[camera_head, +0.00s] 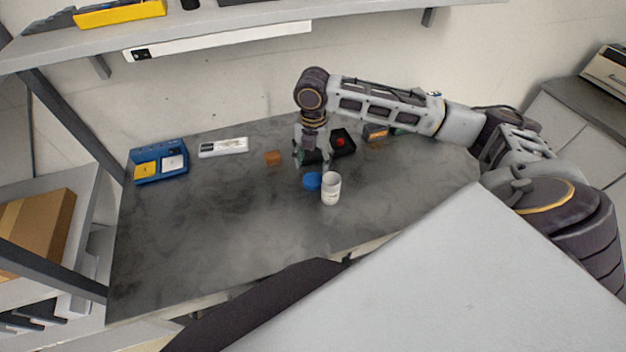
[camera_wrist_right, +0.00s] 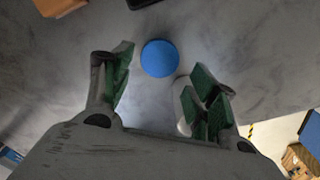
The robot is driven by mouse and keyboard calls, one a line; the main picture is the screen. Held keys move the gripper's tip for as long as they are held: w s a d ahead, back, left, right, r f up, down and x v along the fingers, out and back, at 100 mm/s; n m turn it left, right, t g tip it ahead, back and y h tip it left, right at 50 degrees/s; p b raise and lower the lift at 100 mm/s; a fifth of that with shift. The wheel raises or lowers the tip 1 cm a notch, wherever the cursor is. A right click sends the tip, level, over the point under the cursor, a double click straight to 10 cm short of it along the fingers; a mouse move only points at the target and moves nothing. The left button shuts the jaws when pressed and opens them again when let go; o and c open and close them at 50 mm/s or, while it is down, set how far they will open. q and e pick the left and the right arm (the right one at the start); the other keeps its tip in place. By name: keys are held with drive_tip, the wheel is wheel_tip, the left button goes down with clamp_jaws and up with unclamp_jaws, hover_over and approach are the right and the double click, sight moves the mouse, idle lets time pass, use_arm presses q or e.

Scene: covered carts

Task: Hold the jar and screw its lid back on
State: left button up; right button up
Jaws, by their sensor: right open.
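A white jar (camera_head: 331,189) stands upright on the grey table, with its top uncovered. The blue lid (camera_head: 312,181) lies on the table just left of the jar. In the right wrist view the lid (camera_wrist_right: 159,58) is a round blue disc beyond and between the fingertips, touched by neither. My right gripper (camera_head: 309,158) points down above the table, behind the lid. It is open and empty; its green-padded fingers (camera_wrist_right: 158,75) are spread apart. A sliver of a white thing, likely the jar, shows behind the right finger in the wrist view. My left gripper is not in view.
A blue bin (camera_head: 158,166) and a white case (camera_head: 223,147) sit at the left. The front and left table surface is clear.

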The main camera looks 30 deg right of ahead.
sight(313, 178)
drive_tip(key=shift+f, duration=0.8)
drive_tip(key=shift+s+f, duration=0.15)
drive_tip(key=shift+f, duration=2.45)
drive_tip(key=c, duration=0.4)
